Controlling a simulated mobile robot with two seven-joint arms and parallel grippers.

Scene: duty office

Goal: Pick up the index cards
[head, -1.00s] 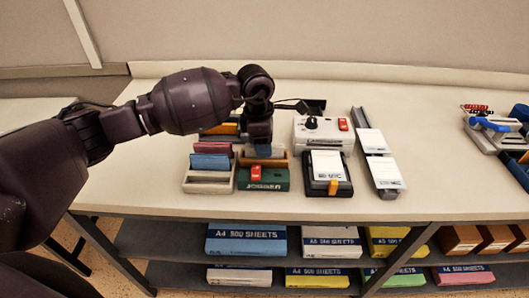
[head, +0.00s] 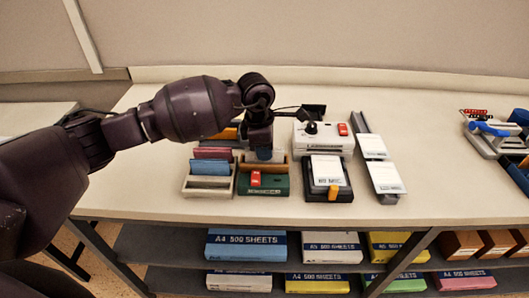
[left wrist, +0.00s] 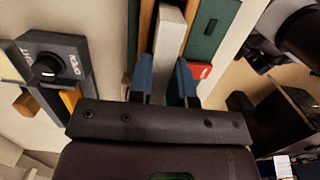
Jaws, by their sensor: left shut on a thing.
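My left gripper (head: 264,155) is over the green jogger (head: 263,186), pointing down into its slot. In the left wrist view its blue fingertips (left wrist: 168,82) are shut on the white index cards (left wrist: 171,32), a stack on edge between a wooden wall and the green jogger body. In the head view the gripper mostly hides the cards. I cannot tell whether they are clear of the slot bottom. My right gripper is not in view.
A cream rack with coloured cards (head: 208,185) stands just left of the jogger. A black device with white cards (head: 327,170), a white machine (head: 323,142) and a long card tray (head: 388,194) stand to the right. The front strip of the table (head: 300,212) is clear.

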